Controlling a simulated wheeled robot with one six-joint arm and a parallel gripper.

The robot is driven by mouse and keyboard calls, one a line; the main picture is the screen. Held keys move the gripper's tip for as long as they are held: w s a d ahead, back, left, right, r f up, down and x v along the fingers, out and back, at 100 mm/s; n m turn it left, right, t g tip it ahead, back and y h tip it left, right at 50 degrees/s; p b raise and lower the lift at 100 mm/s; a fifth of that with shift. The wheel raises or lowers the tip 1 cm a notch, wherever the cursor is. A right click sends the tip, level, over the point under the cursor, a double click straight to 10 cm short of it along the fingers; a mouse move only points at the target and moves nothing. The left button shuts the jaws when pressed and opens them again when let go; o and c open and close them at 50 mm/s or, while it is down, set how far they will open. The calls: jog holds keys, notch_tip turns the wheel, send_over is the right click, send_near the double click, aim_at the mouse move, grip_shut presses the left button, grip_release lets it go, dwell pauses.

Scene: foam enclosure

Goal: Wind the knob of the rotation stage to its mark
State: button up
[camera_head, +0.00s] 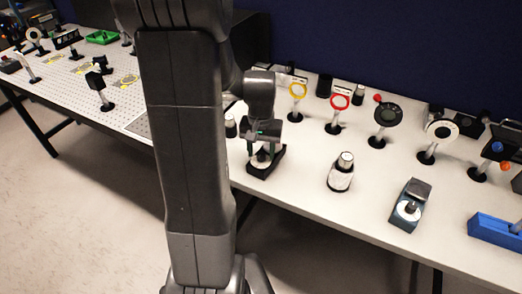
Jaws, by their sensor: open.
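My gripper (264,141) points down at a small device with a black base (262,170) near the front edge of the white table. The device has a pale round part on top, likely the rotation stage's knob (262,157). The fingers reach down around or just above this pale part; whether they touch it cannot be told. The gripper is open. The knob's mark is too small to make out, and the fingers partly hide the knob.
A perforated board (75,75) lies left. White table is clear between device and jar.

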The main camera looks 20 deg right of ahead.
jog(key=shift+f, duration=0.35)
jog(key=c, duration=1)
jog(key=shift+n+b, duration=0.3)
jog(key=shift+n, duration=0.9)
jog(key=o, duration=1)
jog(key=shift+r, duration=0.1)
